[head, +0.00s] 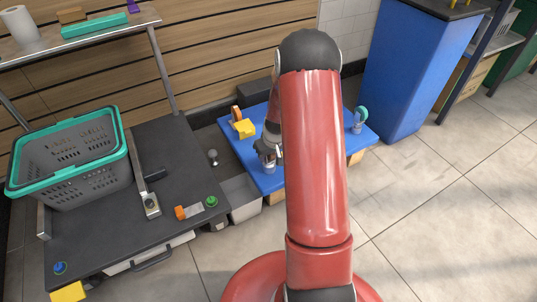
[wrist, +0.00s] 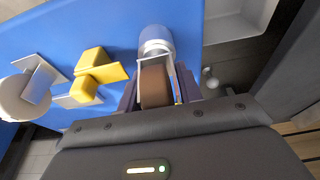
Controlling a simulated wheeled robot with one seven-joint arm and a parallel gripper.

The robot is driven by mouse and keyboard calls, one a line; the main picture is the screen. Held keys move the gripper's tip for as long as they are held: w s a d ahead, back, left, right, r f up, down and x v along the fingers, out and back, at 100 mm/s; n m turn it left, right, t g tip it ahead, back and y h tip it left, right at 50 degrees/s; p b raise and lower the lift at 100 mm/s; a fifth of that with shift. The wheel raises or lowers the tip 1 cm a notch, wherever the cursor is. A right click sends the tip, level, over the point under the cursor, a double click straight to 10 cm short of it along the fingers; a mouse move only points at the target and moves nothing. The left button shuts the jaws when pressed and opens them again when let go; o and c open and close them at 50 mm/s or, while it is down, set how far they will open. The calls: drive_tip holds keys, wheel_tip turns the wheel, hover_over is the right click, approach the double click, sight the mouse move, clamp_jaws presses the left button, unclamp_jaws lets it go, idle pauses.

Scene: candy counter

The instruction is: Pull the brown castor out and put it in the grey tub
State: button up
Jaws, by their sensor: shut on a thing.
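The brown castor (wrist: 155,87) sits between my gripper's fingers in the wrist view, its wheel facing the wrist. My gripper (wrist: 154,92) is shut on it. A silver cylindrical holder (wrist: 155,38) stands just beyond the castor on the blue board; I cannot tell how far the stem sits in it. In the head view my gripper (head: 266,149) is right over this holder (head: 268,167) and hides the castor. The grey tub (head: 241,192) is low beside the board, left of my gripper. Part of it shows at the top of the wrist view (wrist: 232,22).
A yellow block (head: 244,129) and an orange piece (head: 236,112) stand on the blue board (head: 232,148), with a teal castor (head: 361,114) at its right. A dark bench (head: 105,235) holds a grey-teal basket (head: 68,158). A blue cabinet (head: 405,75) stands at right.

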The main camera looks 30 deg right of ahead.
drive_tip(key=shift+r+p, duration=0.35)
drive_tip(key=shift+r, duration=0.4)
idle(0.6)
drive_tip(key=shift+r+p, duration=1)
drive_tip(key=shift+r, duration=0.9)
